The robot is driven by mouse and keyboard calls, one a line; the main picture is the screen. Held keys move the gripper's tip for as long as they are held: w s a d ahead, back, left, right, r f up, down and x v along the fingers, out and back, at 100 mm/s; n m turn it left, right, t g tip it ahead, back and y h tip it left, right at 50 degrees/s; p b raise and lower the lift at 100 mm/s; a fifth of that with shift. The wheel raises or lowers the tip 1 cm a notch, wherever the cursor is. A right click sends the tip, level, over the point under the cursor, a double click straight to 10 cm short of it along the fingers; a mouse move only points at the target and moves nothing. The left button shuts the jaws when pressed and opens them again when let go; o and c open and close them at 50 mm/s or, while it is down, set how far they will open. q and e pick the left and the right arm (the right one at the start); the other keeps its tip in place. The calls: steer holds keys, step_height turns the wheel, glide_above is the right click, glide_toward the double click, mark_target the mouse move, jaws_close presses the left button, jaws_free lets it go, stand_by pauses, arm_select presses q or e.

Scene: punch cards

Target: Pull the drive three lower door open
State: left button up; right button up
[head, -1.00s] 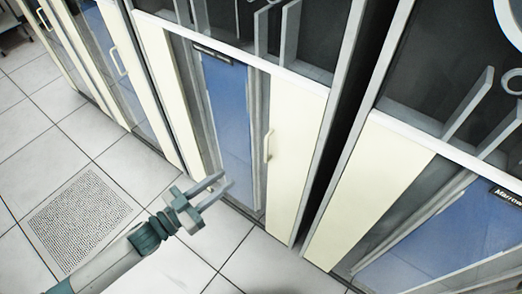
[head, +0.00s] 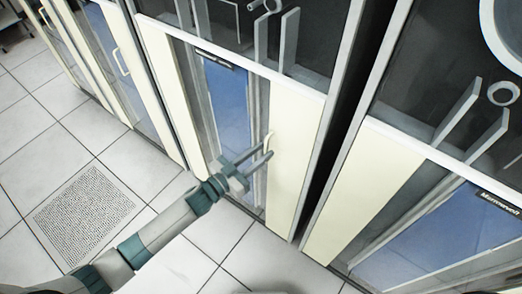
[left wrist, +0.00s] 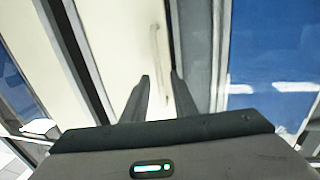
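The lower door (head: 297,140) of the middle cabinet is a cream panel with a blue window (head: 228,105), and it looks closed. Its slim cream handle (head: 269,138) stands upright near the window edge. My left gripper (head: 266,148) is open, with its fingertips at the handle in the head view. In the left wrist view the handle (left wrist: 155,42) shows beyond the fingertips, in line with the gap between the two fingers (left wrist: 160,88). I cannot tell whether a finger touches it. My right gripper is not in view.
A similar cabinet (head: 365,190) stands at the right, past a dark gap. Another cabinet with a handle (head: 121,62) stands at the left. The tiled floor (head: 120,165) with a perforated tile (head: 82,215) is clear in front.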

arm_select(q)
steer(key=shift+w+d, duration=0.15)
jaws_close()
stand_by(1.4)
